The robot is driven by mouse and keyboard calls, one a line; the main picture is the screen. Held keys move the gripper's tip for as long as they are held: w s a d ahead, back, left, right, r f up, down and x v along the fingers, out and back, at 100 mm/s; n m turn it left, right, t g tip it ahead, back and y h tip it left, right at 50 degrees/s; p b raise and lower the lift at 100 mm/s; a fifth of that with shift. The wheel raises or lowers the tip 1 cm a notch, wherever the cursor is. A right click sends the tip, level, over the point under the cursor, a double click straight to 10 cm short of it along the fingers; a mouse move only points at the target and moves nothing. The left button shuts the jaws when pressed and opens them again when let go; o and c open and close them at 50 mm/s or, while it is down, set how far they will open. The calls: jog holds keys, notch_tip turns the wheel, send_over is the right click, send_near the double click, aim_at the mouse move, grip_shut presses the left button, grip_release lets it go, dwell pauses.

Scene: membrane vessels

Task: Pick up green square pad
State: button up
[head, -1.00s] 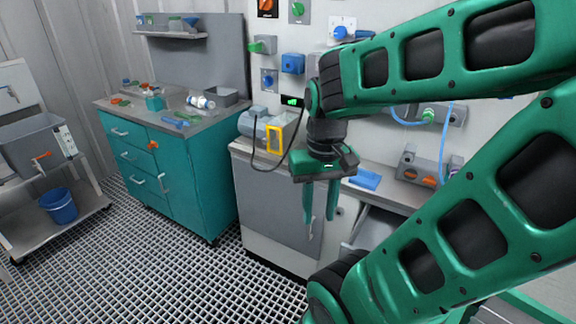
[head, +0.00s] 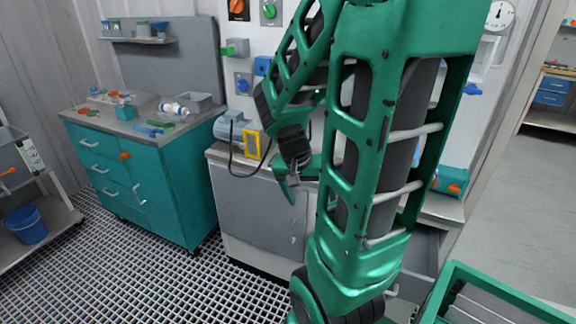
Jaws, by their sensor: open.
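My gripper (head: 291,187) is open and empty in the head view, with its green fingers pointing down in front of the grey-and-white cabinet. My arm hides part of it and much of the bench behind. I cannot clearly make out a green square pad.
The teal cabinet (head: 165,185) stands at left, with a white bottle (head: 174,108) and a grey bin (head: 199,102) on top. A yellow frame (head: 252,145) and a motor (head: 229,127) sit on the grey-and-white cabinet (head: 262,215). Grating floor is free in front.

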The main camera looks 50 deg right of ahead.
jog(key=shift+w+d+f+m+t+h, duration=0.35)
jog(key=shift+w+d+f+t+h, duration=0.85)
jog(key=shift+w+d, duration=2.45)
jog(key=shift+w+d+f+m+t+h, duration=0.35)
jog(key=shift+w+d+f+h, duration=1.6)
jog(key=shift+d, duration=3.2)
jog(key=shift+w+d+f+m+t+h, duration=0.3)
jog(key=shift+w+d+f+t+h, duration=0.95)
jog(key=shift+w+d, duration=2.4)
jog(key=shift+s+d+g+h, duration=0.4)
jog(key=shift+s+d+h, duration=0.2)
jog(key=shift+s+d, duration=0.15)
jog(key=c, duration=0.7)
